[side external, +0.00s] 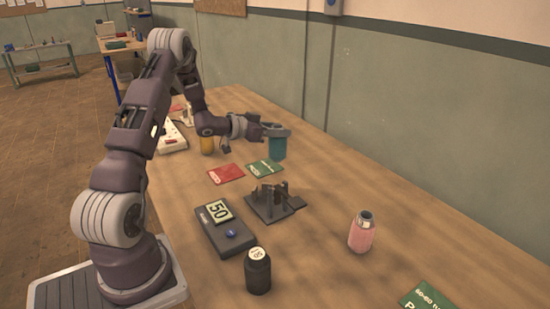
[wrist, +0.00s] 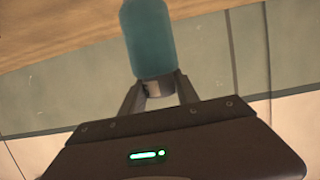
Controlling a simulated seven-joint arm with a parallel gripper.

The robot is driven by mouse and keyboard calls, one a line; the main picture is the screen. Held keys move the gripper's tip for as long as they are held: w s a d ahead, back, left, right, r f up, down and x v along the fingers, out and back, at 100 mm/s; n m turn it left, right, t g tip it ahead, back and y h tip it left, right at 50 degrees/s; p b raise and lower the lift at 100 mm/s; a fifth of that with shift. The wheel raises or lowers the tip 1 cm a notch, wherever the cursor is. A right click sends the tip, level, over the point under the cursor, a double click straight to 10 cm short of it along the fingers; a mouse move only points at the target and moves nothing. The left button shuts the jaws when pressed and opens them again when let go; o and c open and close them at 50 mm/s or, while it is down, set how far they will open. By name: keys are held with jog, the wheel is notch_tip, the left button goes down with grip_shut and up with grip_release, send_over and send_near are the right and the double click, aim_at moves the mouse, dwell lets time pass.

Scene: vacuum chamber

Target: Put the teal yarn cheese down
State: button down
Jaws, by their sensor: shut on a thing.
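The teal yarn cheese (side external: 278,149) is a teal cylinder over the far part of the wooden table. My gripper (side external: 275,131) is shut on its top end. In the wrist view the teal yarn cheese (wrist: 148,38) extends out from between the two fingers of my gripper (wrist: 150,90), which close on a pale narrow neck at its end. In the side view it looks upright, just beyond the green card. I cannot tell whether its base touches the table.
A green card (side external: 264,169) and a red card (side external: 226,174) lie near it. A dark fixture (side external: 272,203), a scale-like box reading 50 (side external: 225,228), a black bottle (side external: 257,271) and a pink cheese (side external: 362,232) stand nearer. A yellow cylinder (side external: 207,145) stands left.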

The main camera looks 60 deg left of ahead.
aim_at(268, 192)
jog(key=d+r+m+h, duration=0.1)
jog(key=w+d+r+m+h, duration=0.1)
jog(key=m+h, duration=0.1)
jog(key=shift+d+r, duration=0.3)
jog(key=shift+r, duration=0.05)
jog(key=s+d+m+g+h, duration=0.5)
jog(key=s+m+g+h, duration=0.3)
jog(key=s+m+h, duration=0.15)
notch_tip(268, 192, down, 11)
jog(key=shift+s+d+f+m+g, duration=0.15)
jog(key=shift+s+f+m+g, duration=0.05)
jog(key=shift+s+m+g, duration=0.2)
jog(key=c, duration=0.9)
grip_release()
jog(key=shift+w, duration=0.1)
jog(key=shift+r, duration=0.1)
